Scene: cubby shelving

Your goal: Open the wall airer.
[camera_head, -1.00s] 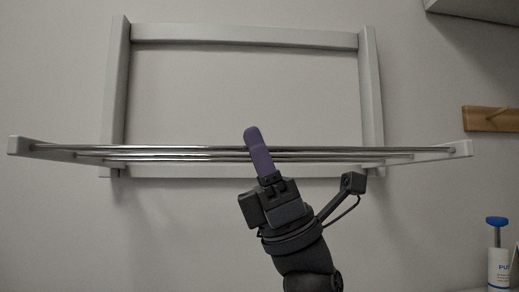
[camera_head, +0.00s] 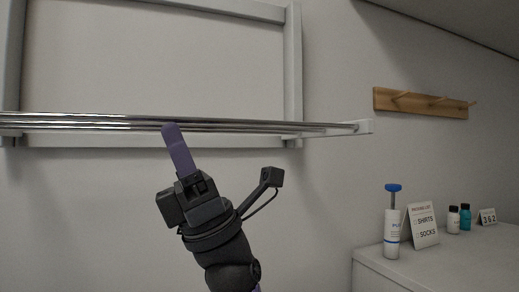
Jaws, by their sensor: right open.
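The wall airer has a white frame (camera_head: 293,70) fixed to the wall. Its rack of metal rails (camera_head: 250,125) is folded out from the wall and lies about level, with a white end arm (camera_head: 358,127) at the right. The left end of the airer is cut off by the picture edge. My right gripper (camera_head: 172,132) has purple fingers pointing up and is seen edge-on, so the gap between them is hidden. Its fingertips overlap the front rail in the picture; I cannot tell whether they touch it. Nothing shows in its grip. My left gripper is not in view.
A white counter (camera_head: 440,268) stands at the lower right. On it are a white bottle with a blue pump (camera_head: 392,232), a sign (camera_head: 423,225), small bottles (camera_head: 459,219) and a number card (camera_head: 487,217). A wooden peg rail (camera_head: 420,103) hangs on the wall.

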